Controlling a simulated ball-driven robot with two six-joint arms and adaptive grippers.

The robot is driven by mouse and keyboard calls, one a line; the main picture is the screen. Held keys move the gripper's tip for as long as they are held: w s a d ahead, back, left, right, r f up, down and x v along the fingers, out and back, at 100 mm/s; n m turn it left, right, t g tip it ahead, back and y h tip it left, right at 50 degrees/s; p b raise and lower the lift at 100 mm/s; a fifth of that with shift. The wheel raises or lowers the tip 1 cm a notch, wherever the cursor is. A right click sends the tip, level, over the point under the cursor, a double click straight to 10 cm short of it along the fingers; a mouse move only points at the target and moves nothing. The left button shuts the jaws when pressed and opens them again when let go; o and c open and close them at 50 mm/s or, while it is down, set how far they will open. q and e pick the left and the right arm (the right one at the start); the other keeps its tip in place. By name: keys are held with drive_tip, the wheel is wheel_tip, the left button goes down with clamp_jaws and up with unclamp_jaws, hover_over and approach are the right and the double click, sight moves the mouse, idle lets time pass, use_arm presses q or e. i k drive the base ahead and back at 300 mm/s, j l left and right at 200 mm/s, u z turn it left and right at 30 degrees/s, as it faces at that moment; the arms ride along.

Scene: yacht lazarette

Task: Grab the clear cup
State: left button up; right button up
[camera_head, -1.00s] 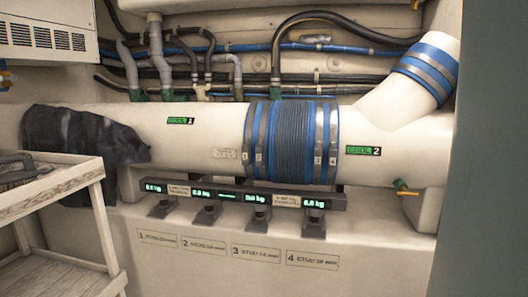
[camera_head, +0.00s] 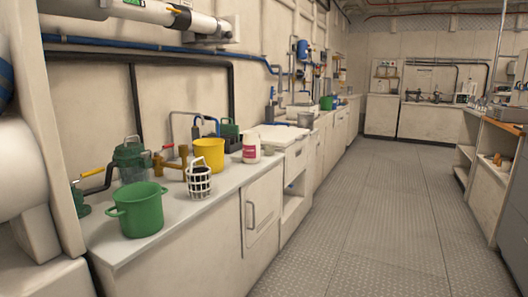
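I cannot make out a clear cup for certain in the head view. A strainer-like device with a green lid and a see-through body (camera_head: 133,172) stands on the left counter, behind a green pot (camera_head: 137,209). A yellow bucket (camera_head: 209,154) and a white basket with a dark inside (camera_head: 199,182) stand further right on the same counter. Neither of my grippers is in view.
The left counter (camera_head: 120,247) runs along the wall, with a white bottle (camera_head: 251,146) near its middle. A wide patterned metal floor (camera_head: 370,220) is clear. Shelving (camera_head: 487,165) stands at the right, and cabinets (camera_head: 430,122) close the far end.

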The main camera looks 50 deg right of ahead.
sight(269, 150)
drive_tip(key=z, duration=1.65)
drive_tip(key=u, duration=0.3)
drive_tip(key=i+l+u, duration=0.8)
drive_tip(key=k+j, duration=0.1)
